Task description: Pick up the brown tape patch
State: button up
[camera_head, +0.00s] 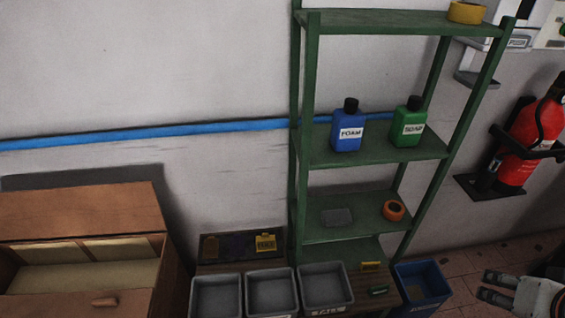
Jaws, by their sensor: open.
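A small brown patch (210,245) shows at the left end of a dark board or tray (225,262) behind the grey bins. It is dim, and I cannot tell for sure that it is the brown tape patch. A dark purple piece (236,246) lies in the middle there, and a yellow piece (266,242) is at the right end. My gripper (484,286) is at the lower right edge of the view, open and empty, pointing left. It is well to the right of the brown patch, with the bins and the blue bin between them.
Several grey bins (217,280) stand in front of the board. A blue bin (408,270) stands to their right. A green shelf (400,148) holds two bottles, a grey patch (337,217) and an orange tape roll (394,210). A fire extinguisher (525,140) hangs at the right.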

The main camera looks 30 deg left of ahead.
aim_at(211, 245)
jog(key=u, duration=3.25)
jog(key=i+l+z, duration=0.3)
jog(key=i+l, duration=0.3)
jog(key=i+u, duration=0.15)
jog(key=u, duration=0.15)
